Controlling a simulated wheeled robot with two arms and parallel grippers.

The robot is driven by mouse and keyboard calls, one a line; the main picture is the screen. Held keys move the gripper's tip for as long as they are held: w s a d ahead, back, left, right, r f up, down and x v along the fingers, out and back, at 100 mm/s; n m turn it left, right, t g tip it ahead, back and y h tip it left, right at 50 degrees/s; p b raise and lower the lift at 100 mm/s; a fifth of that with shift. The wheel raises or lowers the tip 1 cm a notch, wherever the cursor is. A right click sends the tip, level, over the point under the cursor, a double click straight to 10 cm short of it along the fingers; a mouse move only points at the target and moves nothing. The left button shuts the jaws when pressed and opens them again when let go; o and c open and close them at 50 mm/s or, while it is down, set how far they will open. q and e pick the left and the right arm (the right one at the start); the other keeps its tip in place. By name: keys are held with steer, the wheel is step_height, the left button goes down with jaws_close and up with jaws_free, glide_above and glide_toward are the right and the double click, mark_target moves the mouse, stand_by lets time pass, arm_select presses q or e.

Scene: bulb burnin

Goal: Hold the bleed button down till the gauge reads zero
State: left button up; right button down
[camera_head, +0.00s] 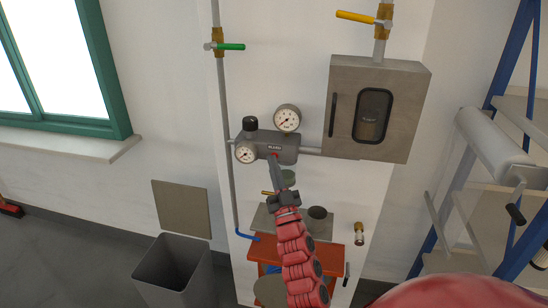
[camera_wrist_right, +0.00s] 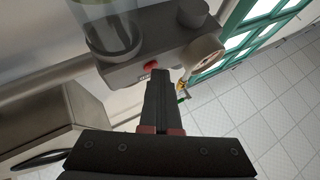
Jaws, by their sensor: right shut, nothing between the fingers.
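The grey regulator block (camera_head: 284,152) is fixed to the pipe on the wall, with a label under its middle. The red bleed button (camera_wrist_right: 151,65) shows on the block in the right wrist view, just beside my fingertips. A larger white-faced gauge (camera_head: 287,118) stands on top and a smaller gauge (camera_head: 246,154) sits at the left end; their readings are too small to tell. My right gripper (camera_head: 276,161) is shut and empty, its tips at the block's front by the button; I cannot tell whether they touch it. My left gripper is not in view.
A grey cabinet (camera_head: 345,110) hangs right of the block. Valves with a green handle (camera_head: 231,47) and a yellow handle (camera_head: 356,17) are above. A red bench (camera_head: 325,256) stands below, a bin (camera_head: 172,272) at lower left and a blue rack (camera_head: 446,190) at right.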

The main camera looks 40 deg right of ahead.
steer(key=shift+a, duration=0.1)
steer(key=shift+s+a, duration=0.5)
steer(key=shift+a, duration=0.05)
steer(key=shift+s+a+b, duration=0.3)
steer(key=shift+s+a, duration=1.35)
steer(key=shift+a, duration=0.25)
